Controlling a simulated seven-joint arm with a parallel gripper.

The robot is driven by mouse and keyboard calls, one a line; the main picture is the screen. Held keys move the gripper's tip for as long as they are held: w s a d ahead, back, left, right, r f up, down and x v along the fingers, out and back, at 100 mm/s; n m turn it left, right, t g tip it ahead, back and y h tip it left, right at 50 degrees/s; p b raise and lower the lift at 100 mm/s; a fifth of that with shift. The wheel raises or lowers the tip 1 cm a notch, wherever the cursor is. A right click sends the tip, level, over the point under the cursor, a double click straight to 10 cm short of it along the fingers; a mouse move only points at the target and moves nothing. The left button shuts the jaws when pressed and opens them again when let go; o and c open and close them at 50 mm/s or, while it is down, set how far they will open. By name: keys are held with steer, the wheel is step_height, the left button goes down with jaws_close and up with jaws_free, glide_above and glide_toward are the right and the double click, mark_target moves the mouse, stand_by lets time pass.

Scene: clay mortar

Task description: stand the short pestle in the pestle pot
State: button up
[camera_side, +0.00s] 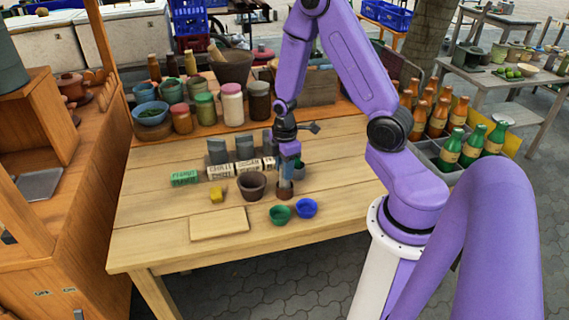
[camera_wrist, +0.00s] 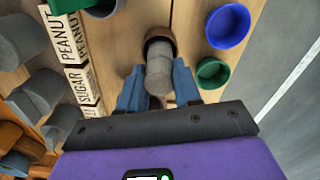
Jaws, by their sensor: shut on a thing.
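The short pestle (camera_wrist: 158,72) is a grey, rounded cylinder between the two blue fingers of my gripper (camera_wrist: 158,92). My gripper (camera_side: 287,178) is shut on it and points down near the middle of the table. The pestle's far end overlaps the mouth of a small brown pot (camera_wrist: 160,36), which looks like the pestle pot. That pot (camera_side: 285,194) shows right below my gripper in the side view. I cannot tell how deep the pestle's end sits in it. The wider clay mortar (camera_side: 252,187) stands just left of it.
A green bowl (camera_side: 280,214) and a blue bowl (camera_side: 306,207) stand in front. Name blocks (camera_side: 221,170) and grey blocks (camera_side: 218,150) line the back. A yellow cube (camera_side: 216,194) and a board (camera_side: 218,223) lie left.

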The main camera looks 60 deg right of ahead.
steer(key=shift+f, duration=0.1)
steer(key=o, duration=1.1)
step_height(320, 180, up, 18)
steer(key=shift+f, duration=0.25)
steer(key=shift+a, duration=0.1)
stand_by(0.6)
steer(key=s+a, duration=0.6)
steer(key=a, duration=0.6)
steer(key=shift+n, duration=0.3)
steer(key=s+a, duration=0.1)
steer(key=s, duration=0.3)
steer(key=s+a, duration=0.2)
steer(key=s, duration=0.3)
steer(key=s+a, duration=0.2)
steer(key=s, duration=0.2)
steer(key=shift+s+a+r, duration=0.15)
steer(key=shift+a+r, duration=0.05)
steer(key=shift+r, duration=0.2)
